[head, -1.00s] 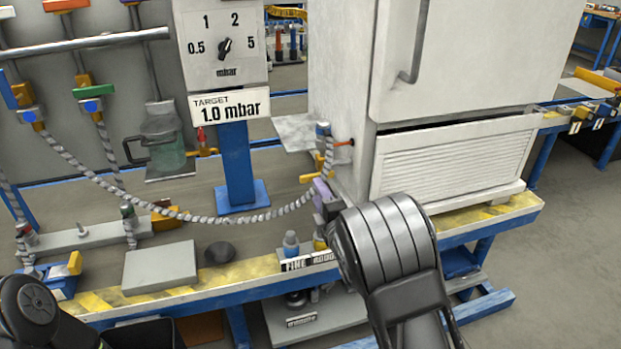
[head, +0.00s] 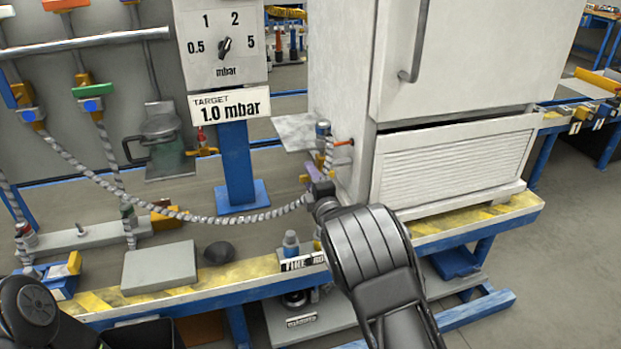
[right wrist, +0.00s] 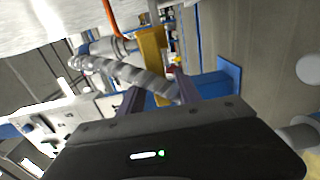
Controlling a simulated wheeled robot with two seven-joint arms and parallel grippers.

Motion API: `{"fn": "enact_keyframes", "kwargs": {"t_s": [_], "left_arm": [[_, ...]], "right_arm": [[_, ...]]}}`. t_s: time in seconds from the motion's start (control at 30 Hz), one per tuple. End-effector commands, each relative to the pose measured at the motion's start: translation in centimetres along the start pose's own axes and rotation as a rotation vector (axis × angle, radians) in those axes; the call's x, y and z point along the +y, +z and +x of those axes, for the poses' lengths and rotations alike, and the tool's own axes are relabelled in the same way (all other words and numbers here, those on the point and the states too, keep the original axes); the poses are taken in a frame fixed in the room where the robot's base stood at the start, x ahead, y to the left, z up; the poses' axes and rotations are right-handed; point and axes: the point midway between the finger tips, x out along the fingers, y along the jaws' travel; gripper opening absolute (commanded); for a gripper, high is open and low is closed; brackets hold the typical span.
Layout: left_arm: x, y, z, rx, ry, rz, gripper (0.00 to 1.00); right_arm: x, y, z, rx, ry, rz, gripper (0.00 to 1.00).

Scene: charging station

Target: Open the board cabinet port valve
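The white cabinet (head: 345,95) stands at the right end of the bench in the head view. At its left side is a port fitting (head: 323,130) with a grey braided hose and an orange lever (head: 343,142). In the right wrist view the fitting (right wrist: 105,47), the orange lever (right wrist: 112,18) and a yellow handle (right wrist: 152,55) lie ahead of the fingers. My right gripper (head: 314,180) is at the hose just below the port. Its purple fingers (right wrist: 158,92) stand apart, with hose and yellow handle showing between them; contact is unclear. My left gripper is out of view.
A gauge panel (head: 222,72) above a "TARGET 1.0 mbar" sign (head: 230,106) stands left of the cabinet on a blue post. A braided hose (head: 250,217) sags across the bench. A grey block (head: 160,267) lies left.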

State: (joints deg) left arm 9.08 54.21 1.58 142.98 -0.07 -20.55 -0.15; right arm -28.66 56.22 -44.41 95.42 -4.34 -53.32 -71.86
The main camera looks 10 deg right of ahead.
Motion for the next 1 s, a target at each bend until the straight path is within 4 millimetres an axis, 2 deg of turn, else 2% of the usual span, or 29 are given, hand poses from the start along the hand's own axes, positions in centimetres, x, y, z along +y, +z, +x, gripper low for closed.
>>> {"fn": "enact_keyframes", "kwargs": {"t_s": [0.07, 0.47, 1.0], "left_arm": [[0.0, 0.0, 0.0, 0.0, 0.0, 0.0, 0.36], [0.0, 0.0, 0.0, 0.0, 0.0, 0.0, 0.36], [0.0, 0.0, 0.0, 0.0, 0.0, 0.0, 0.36]], "right_arm": [[0.01, -0.01, -0.01, 0.0, 0.0, 0.0, 0.33], [0.02, -0.02, -0.02, 0.0, 0.0, 0.0, 0.0], [0.02, -0.02, -0.03, 0.0, 0.0, 0.0, 0.0]]}}
